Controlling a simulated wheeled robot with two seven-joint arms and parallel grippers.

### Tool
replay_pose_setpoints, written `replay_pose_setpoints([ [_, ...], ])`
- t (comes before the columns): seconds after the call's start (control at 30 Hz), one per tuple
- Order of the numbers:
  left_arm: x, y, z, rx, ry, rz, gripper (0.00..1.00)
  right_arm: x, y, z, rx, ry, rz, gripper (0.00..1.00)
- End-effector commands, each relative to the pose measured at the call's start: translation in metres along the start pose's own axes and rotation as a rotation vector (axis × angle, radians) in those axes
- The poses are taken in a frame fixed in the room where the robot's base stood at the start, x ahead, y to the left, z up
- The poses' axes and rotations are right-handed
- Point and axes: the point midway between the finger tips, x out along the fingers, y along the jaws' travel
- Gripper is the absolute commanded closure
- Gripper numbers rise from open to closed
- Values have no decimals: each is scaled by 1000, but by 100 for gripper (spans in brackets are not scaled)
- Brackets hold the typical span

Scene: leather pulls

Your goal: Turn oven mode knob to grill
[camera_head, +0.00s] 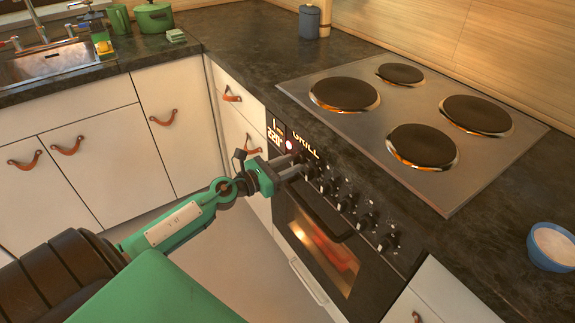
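The oven (312,250) is built in under the counter, with a dark control panel and a row of several black knobs. Its display (305,145) reads "GRILL", with "220" to the left of it. My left gripper (297,169) comes in from the left, with its fingertips at the leftmost knob at the panel's left end. The fingers cover most of that knob, so its pointer is hidden. I cannot tell whether they grip it or only sit beside it. The other knobs, such as this one (346,201), stand free to the right. My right gripper is out of view.
A steel hob (440,188) with dark plates lies above the oven. The oven door handle (318,219) runs just below the knobs. White cabinets (180,118) with leather pulls stand at left. A blue bowl (552,250) is on the counter at right.

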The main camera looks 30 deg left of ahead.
Motion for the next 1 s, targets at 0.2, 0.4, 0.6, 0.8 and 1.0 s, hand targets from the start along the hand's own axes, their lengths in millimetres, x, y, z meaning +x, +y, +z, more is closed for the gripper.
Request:
replay_pose_setpoints([
  [0.2, -4, 0, 0, -1, -1, 1, 66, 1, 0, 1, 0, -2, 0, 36],
  [0.4, -25, 0, -2, 0, 0, 1, 66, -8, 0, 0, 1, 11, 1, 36],
  [0.6, -55, 0, -2, -1, 1, 1, 66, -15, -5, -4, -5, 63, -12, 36],
  [0.8, -87, 0, -3, -1, 1, 2, 66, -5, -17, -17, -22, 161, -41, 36],
  [1.0, -117, 0, -2, -2, 1, 2, 66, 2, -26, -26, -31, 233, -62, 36],
])
